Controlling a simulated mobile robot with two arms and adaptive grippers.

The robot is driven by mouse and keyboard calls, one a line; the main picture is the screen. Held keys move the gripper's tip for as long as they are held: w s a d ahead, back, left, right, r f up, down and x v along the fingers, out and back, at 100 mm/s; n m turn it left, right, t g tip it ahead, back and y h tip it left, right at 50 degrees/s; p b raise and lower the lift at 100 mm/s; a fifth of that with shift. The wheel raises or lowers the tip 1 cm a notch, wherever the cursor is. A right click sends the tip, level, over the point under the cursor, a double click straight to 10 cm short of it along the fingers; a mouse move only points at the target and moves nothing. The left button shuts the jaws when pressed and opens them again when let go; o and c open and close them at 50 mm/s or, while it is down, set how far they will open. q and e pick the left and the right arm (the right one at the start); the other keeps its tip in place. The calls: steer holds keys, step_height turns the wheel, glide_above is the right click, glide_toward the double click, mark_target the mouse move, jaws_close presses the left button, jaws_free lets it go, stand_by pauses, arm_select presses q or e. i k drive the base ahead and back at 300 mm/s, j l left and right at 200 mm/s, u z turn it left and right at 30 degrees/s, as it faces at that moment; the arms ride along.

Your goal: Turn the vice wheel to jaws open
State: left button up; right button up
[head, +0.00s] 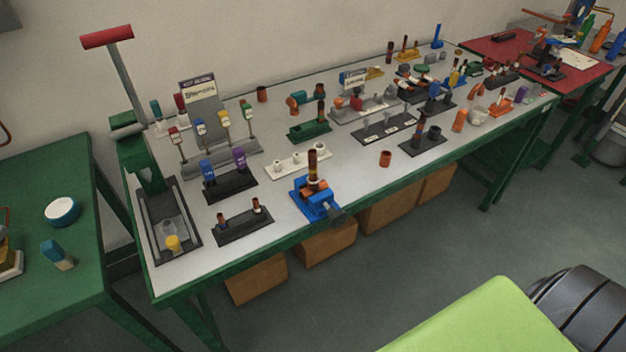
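A small blue vice (311,207) stands at the front edge of the long grey-topped workbench, near its middle. Its dark round wheel (337,215) faces the front right and sits at or just over the bench edge. An upright dark brown and orange cylinder (313,165) stands at the vice, between or just behind the jaws. Orange parts show around its foot. The jaw gap is too small to make out. Neither of my grippers is in view.
A lever press with a red handle (107,37) stands at the bench's left end. A black rack (243,224) is left of the vice; a small orange cup (385,158) is right. Cardboard boxes (325,246) sit below. Floor in front is partly clear.

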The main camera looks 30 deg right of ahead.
mark_target(338, 218)
steer(key=z, duration=1.05)
